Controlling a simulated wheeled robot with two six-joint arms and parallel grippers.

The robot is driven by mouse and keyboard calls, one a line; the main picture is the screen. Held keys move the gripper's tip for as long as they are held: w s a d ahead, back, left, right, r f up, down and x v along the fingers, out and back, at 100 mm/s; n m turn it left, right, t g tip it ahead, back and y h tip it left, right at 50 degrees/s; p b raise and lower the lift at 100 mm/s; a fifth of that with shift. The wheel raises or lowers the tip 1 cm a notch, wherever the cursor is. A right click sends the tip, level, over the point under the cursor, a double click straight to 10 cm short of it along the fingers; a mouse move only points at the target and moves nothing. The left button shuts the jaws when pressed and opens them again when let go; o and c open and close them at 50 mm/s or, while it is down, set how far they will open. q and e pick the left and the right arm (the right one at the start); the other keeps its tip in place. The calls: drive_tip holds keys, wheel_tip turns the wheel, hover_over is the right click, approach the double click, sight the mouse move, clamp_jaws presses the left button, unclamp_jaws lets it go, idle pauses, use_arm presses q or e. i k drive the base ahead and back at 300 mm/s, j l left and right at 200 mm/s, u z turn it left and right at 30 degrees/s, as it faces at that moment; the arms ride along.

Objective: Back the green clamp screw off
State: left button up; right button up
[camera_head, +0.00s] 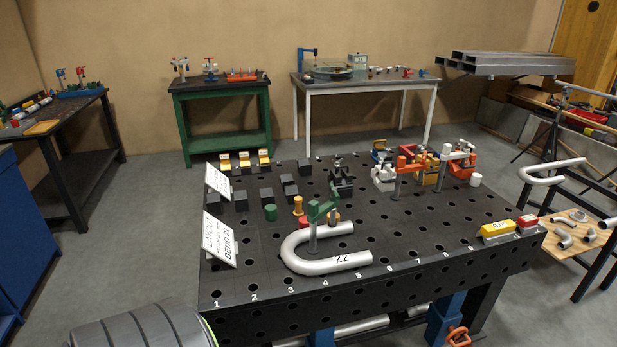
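A green clamp (321,208) stands on the black perforated table (420,245), near its middle. Its grey spindle (312,238) comes down at the U-shaped grey pipe (328,263), which is marked 22. I cannot tell whether the spindle's tip touches the pipe or the table. The clamp's screw head is too small to make out clearly. The pipe lies with its bend to the left and its two legs toward the right. Neither of my grippers shows in this view.
A green cylinder (270,212) and an orange spool-like piece (297,206) stand left of the clamp. Orange and white clamps (410,165) stand at the back right. Two white signs (219,238) stand at the left edge. A yellow block (496,228) sits at the right. The front right is clear.

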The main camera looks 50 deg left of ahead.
sight(334, 193)
drive_tip(key=u, duration=1.45)
